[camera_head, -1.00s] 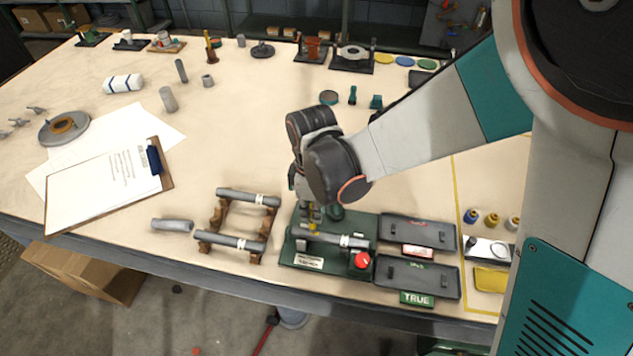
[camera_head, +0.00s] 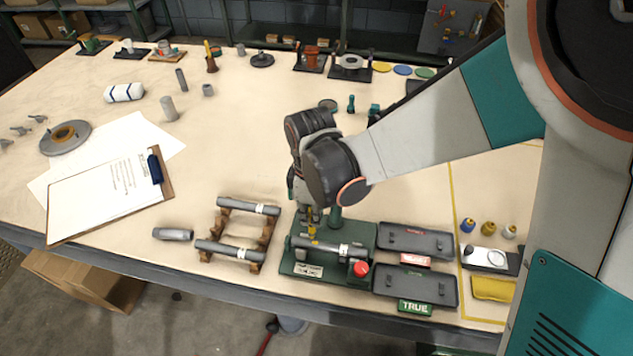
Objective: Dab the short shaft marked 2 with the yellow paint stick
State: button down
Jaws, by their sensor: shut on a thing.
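My gripper (camera_head: 311,212) points down over the green fixture and is shut on the yellow paint stick (camera_head: 312,230). The stick's lower end is at the left part of a grey shaft (camera_head: 331,247) lying in the fixture (camera_head: 300,269). I cannot tell whether it touches the shaft or whether paint is on it. This shaft has a white label too small to read. Two more labelled grey shafts, one at the back (camera_head: 235,205) and one at the front (camera_head: 222,249), lie across a brown rack left of the fixture. The gripper's fingers are partly hidden by the wrist.
The fixture has a red knob (camera_head: 361,269) at its right end. Two dark trays (camera_head: 415,241) stand to its right, with red and green signs. A loose grey cylinder (camera_head: 173,234) lies left of the rack. Clear table lies behind the rack.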

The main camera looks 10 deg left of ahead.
jog(key=shift+r+p, duration=1)
jog(key=shift+r, duration=0.7)
